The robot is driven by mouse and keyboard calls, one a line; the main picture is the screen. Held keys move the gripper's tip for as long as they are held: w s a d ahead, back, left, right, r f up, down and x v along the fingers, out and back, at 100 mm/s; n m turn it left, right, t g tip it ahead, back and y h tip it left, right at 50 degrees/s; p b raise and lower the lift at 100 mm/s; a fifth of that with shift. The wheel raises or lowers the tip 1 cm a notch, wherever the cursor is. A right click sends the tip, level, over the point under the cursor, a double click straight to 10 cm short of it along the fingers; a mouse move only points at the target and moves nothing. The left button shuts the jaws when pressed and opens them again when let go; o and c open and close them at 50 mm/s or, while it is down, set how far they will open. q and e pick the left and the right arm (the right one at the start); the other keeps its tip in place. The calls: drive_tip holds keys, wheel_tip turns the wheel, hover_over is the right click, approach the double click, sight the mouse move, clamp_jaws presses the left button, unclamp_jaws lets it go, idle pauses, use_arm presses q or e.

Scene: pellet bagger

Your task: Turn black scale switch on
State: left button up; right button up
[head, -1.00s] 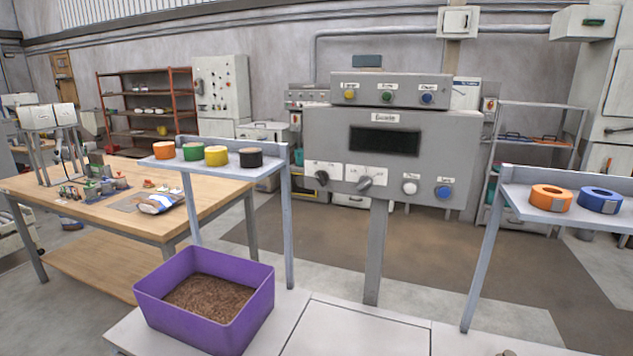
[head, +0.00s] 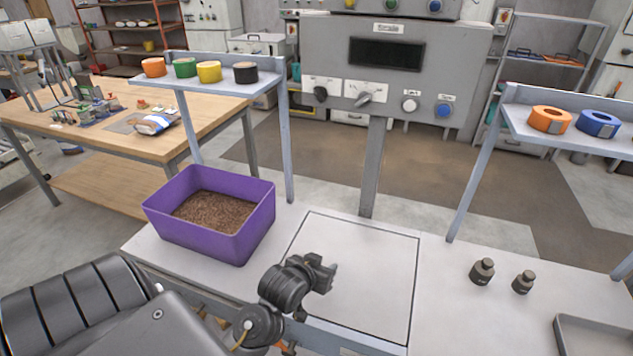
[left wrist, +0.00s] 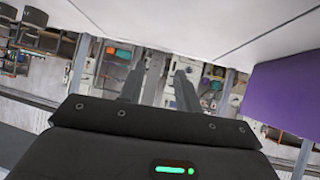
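The grey control box (head: 455,65) with a dark display (head: 387,54) stands on a post behind the worktable. A black rotary switch (head: 320,94) sits on a white plate at its lower left. A grey rotary switch (head: 364,99) sits on the plate to its right. The plate lettering is too small to read. My left gripper (head: 327,273) is over the front of the worktable, well below and apart from the switches. The left wrist view shows its two fingers (left wrist: 158,88) apart with nothing between them. My right gripper is not in view.
A purple bin (head: 250,225) of brown pellets stands left of the white weighing plate (head: 350,260). A left shelf (head: 215,82) holds several coloured rolls. A right shelf (head: 530,125) holds orange and blue tape rings. Two dark weights (head: 482,271) stand at right.

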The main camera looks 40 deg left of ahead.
use_arm(q)
drive_tip(key=w+a+r+n+t+y, duration=0.25)
drive_tip(key=w+a+r+t, duration=0.2)
drive_tip(key=w+r, duration=0.5)
drive_tip(key=n+t+y, duration=0.3)
drive_tip(key=n+y, duration=0.5)
approach(317, 95)
drive_tip(key=shift+h, duration=0.35)
drive_tip(key=p+x, duration=0.1)
drive_tip(key=x, duration=0.2)
drive_tip(key=p+x, duration=0.2)
drive_tip(key=x, duration=0.1)
drive_tip(key=shift+w+a+r, duration=0.1)
drive_tip(key=shift+a+r, duration=0.1)
drive_tip(key=shift+r, duration=0.15)
drive_tip(key=shift+x, duration=0.8)
drive_tip(key=shift+f, duration=0.1)
clamp_jaws()
